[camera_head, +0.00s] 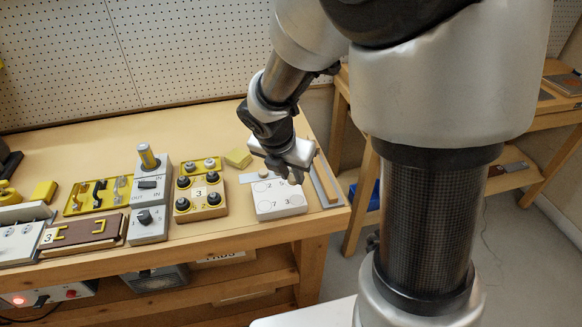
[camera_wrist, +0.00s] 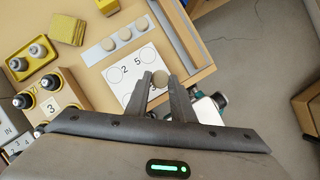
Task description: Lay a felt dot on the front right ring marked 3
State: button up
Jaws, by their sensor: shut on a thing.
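A white plate (camera_head: 281,207) with printed rings numbered 2, 5, 7 and 3 lies near the bench's front edge. The front right ring marked 3 (camera_head: 295,200) shows bare in the head view. My gripper (camera_head: 290,177) hangs over the back of the plate in that view. In the wrist view its fingers (camera_wrist: 164,88) are shut on a round grey-beige felt dot (camera_wrist: 160,78), held at the tips. In that view the plate (camera_wrist: 129,63) shows rings by 2 and 5, and the fingers hide much of its front half.
A pale strip (camera_wrist: 96,54) behind the plate carries several felt dots (camera_wrist: 124,34). A wooden bar (camera_head: 325,179) runs along the right bench edge. Left of the plate stands a block with black knobs (camera_head: 200,196); a yellow pad (camera_head: 238,158) lies behind.

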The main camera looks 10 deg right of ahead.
jog(key=shift+s+d+f, duration=0.2)
jog(key=shift+s+d, duration=0.2)
jog(key=shift+s, duration=0.1)
notch_tip(320, 180, down, 4)
jog(key=b, duration=0.5)
jog(key=shift+f, duration=0.6)
jog(key=shift+p, duration=0.3)
dwell(0.5)
jog(key=shift+f, duration=0.3)
dwell(0.8)
jog(key=o, duration=0.9)
jog(key=shift+o, duration=0.6)
